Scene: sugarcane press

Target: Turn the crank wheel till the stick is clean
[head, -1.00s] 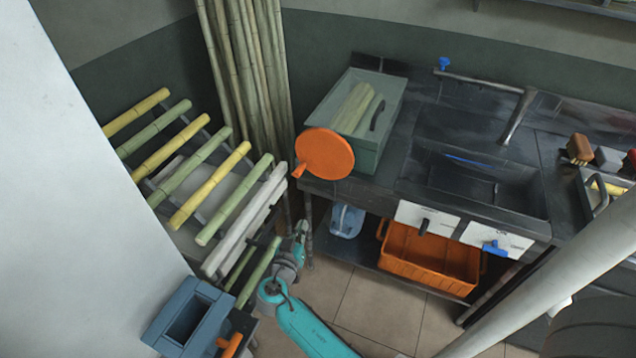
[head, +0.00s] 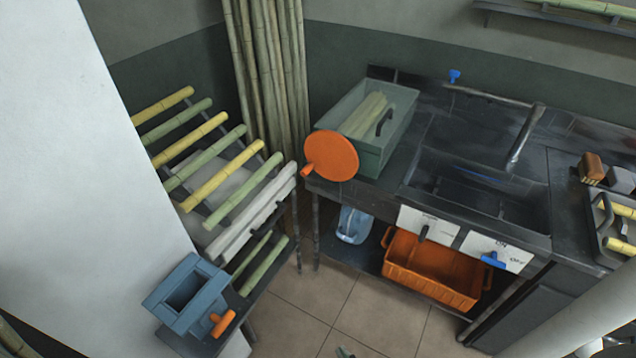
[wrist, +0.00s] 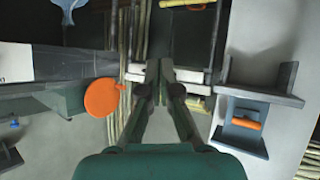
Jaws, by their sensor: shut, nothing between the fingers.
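The crank wheel, an orange disc (head: 333,155) with a short orange handle (head: 307,170), stands at the left end of a grey-green box (head: 372,162) on the counter. Pale sticks (head: 362,118) lie in the box; I cannot tell whether they are clean. The wheel also shows left of my gripper in the wrist view (wrist: 101,98). My gripper (wrist: 160,64) is shut and empty, with the wheel apart from its fingers. In the head view only a small teal bit of my arm shows at the bottom edge.
A blue-grey device (head: 190,292) with an orange handle (head: 222,323) stands at the lower left. A rack of green and yellow canes (head: 205,180) fills the left. An orange crate (head: 432,275) and a blue jug (head: 353,225) are under the counter. The tiled floor (head: 310,300) between is clear.

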